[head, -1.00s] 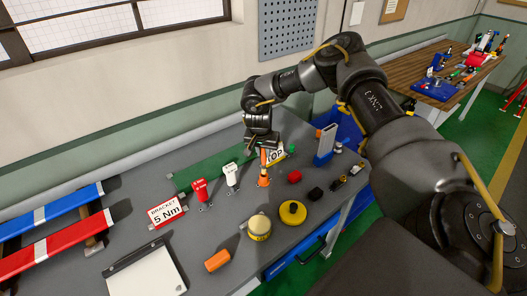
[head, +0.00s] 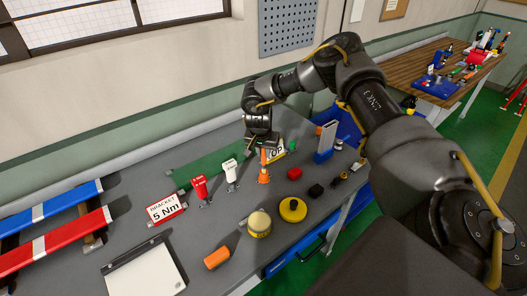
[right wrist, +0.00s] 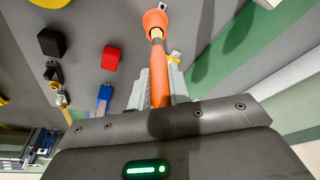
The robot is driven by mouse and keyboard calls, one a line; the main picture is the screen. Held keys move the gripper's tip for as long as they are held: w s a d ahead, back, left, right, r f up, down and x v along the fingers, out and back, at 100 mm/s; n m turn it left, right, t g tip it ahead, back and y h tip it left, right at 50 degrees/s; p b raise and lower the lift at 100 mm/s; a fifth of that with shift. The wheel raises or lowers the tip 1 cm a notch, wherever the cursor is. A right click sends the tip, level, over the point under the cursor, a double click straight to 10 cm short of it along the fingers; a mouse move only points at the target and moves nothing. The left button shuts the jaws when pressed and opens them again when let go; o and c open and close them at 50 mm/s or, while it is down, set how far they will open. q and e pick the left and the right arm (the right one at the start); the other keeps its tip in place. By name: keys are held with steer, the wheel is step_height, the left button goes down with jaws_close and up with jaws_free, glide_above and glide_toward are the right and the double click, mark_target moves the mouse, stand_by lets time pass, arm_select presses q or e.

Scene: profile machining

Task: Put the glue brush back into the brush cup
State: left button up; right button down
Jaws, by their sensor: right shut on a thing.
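The glue brush (right wrist: 159,75) has an orange handle and a pale section towards its far end. My right gripper (right wrist: 162,88) is shut on this handle. In the head view, the gripper (head: 262,143) is above the workbench with the brush (head: 263,157) hanging upright beneath it. The orange flared brush cup (head: 264,178) stands on the bench directly below the brush. The cup (right wrist: 155,18) also shows at the brush's far end in the right wrist view. The brush end meets the cup's outline; how deep it sits inside is hidden. My left gripper is out of view.
A white bottle-like tool (head: 230,170) and a red one (head: 200,186) stand left of the cup. Red (head: 295,173) and black (head: 315,190) blocks lie right.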

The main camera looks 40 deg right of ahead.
mark_target(263, 156)
steer(key=shift+f+b, duration=1)
steer(key=shift+f, duration=0.65)
steer(key=shift+r, duration=0.1)
stand_by(1.2)
stand_by(0.6)
steer(key=c, duration=1.2)
jaws_free()
steer(key=shift+c, duration=0.2)
steer(key=b+v, duration=0.3)
steer(key=v, duration=0.7)
steer(key=shift+r, duration=0.35)
